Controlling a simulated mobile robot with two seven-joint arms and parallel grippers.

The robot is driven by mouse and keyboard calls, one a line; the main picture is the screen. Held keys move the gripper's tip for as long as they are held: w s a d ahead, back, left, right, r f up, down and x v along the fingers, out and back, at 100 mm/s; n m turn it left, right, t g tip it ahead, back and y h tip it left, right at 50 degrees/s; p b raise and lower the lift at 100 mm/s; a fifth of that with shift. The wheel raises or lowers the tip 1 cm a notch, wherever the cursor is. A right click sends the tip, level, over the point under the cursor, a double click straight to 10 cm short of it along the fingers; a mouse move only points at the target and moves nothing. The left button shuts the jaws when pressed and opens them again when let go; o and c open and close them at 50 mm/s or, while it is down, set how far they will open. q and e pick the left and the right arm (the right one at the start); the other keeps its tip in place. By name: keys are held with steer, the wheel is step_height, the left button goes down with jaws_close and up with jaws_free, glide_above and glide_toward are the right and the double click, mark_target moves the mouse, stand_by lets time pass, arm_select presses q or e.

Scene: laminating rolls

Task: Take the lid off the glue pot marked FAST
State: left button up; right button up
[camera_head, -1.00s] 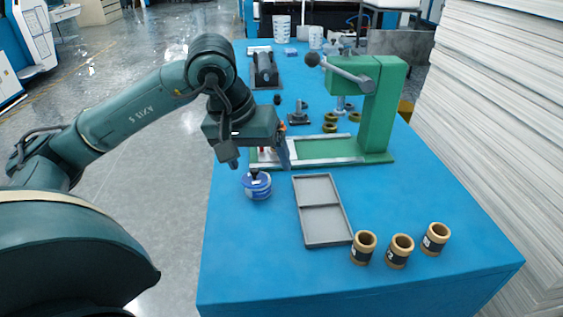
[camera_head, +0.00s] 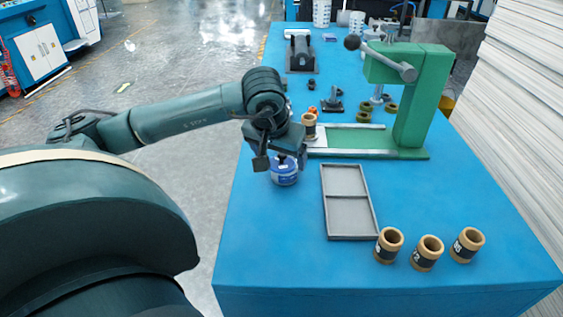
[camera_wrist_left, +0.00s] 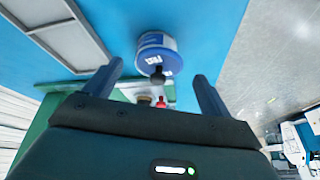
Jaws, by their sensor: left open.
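The glue pot (camera_head: 285,176) is a short round blue and white pot on the blue table, left of the grey tray. Its blue lid (camera_wrist_left: 158,61) is on, with a dark knob (camera_wrist_left: 160,76) and white lettering that seems to read FAST in the wrist view. My left gripper (camera_head: 281,161) is open, just above the pot in the head view and partly hiding its top. In the wrist view its two fingers (camera_wrist_left: 158,80) stand apart, with the knob between them in the picture; I see no contact. My right gripper is not in view.
A grey two-part tray (camera_head: 349,202) lies right of the pot. Several tan rings with black labels (camera_head: 427,252) stand near the front right. A green press (camera_head: 420,100) with a tan ring (camera_head: 309,124) at its left end stands behind. The table's left edge is close to the pot.

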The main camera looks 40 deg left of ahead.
mark_target(279, 165)
arm_select(q)
steer(key=shift+x, duration=1)
steer(key=shift+c, duration=0.2)
steer(key=c, duration=1)
step_height(279, 165, up, 10)
steer(key=shift+s+r+p, duration=0.1)
steer(key=shift+p, duration=0.25)
